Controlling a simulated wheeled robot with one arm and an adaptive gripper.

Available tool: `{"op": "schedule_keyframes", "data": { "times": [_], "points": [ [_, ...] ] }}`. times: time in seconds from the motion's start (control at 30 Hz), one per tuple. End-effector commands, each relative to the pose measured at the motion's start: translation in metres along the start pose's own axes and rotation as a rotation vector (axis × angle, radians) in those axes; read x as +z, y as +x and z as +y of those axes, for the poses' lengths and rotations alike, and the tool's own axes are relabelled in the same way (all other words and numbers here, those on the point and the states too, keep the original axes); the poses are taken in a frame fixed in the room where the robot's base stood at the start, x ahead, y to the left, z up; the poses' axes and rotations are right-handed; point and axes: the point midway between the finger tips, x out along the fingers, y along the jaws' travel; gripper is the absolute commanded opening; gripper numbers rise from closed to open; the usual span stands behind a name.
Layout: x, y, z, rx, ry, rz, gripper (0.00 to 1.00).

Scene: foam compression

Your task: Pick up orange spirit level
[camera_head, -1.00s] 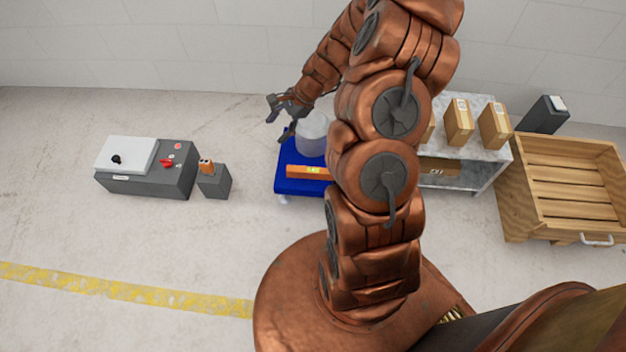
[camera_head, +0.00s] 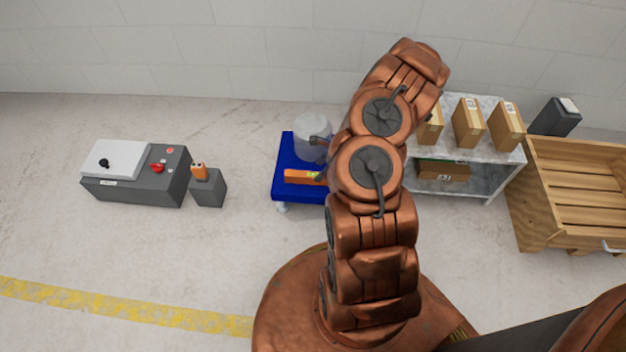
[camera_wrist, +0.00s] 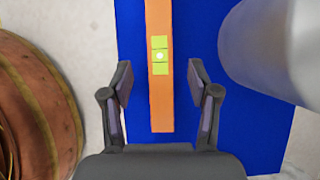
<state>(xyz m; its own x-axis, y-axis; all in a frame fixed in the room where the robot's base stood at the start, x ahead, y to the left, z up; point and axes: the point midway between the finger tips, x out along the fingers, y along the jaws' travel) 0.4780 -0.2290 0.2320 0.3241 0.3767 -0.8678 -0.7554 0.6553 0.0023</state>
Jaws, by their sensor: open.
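The orange spirit level (camera_head: 300,176) lies on the blue cart top (camera_head: 285,157). My arm hides its right end in the head view. In the wrist view the level (camera_wrist: 160,107) runs up the picture, with yellow-green vial windows near its middle. My gripper (camera_wrist: 159,80) is open, with one finger on each side of the level and gaps to it. The fingers are not closed on it. In the head view my gripper (camera_head: 321,160) is partly hidden by my arm beside the level's right part.
A grey-white cylinder (camera_head: 311,130) stands on the cart behind the level; it is close to the right finger side in the wrist view (camera_wrist: 270,45). A shelf (camera_head: 480,180) with cardboard boxes (camera_head: 468,122) and a wooden crate (camera_head: 530,210) stand right. A grey machine (camera_head: 140,188) stands left.

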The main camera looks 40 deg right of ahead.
Motion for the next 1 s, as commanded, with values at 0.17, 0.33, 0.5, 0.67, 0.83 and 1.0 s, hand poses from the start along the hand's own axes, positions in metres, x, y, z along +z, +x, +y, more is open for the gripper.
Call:
{"op": "schedule_keyframes", "data": {
  "times": [0.17, 0.33, 0.5, 0.67, 0.83, 1.0],
  "points": [
    [-0.001, 0.015, 0.001, 0.001, -0.002, -0.001, 0.60],
    [-0.001, 0.038, 0.001, 0.001, -0.001, -0.002, 0.60],
    [0.001, 0.051, 0.000, -0.001, -0.002, -0.001, 0.60],
    [0.001, 0.050, 0.000, -0.002, -0.002, -0.001, 0.60],
    [0.001, 0.050, 0.000, -0.002, -0.002, -0.001, 0.49],
    [0.001, 0.050, 0.000, -0.002, -0.002, -0.001, 0.31]
  ]
}}
